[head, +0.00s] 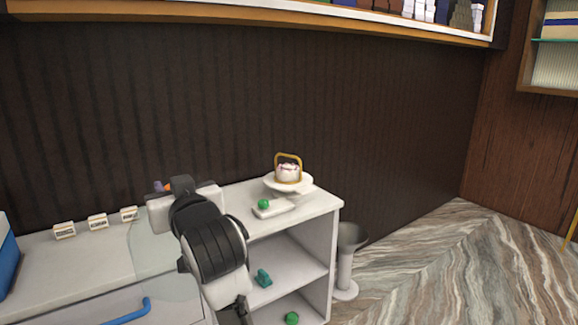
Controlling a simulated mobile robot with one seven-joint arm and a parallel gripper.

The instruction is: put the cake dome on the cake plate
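A white cake plate on a foot (272,183) stands near the back right end of the white counter. On it sits a small white cake with red marks (288,174), with a gold arch (289,156) rising over it. My arm hides part of the counter. The fingers are mostly hidden, so their opening and any hold do not show.
A white slab with a green ball (263,204) lies in front of the plate. Green objects sit on the shelves below (263,278). Small label cards (97,221) line the counter's left back. A grey pedestal (346,265) stands right of the counter. A wall shelf hangs above.

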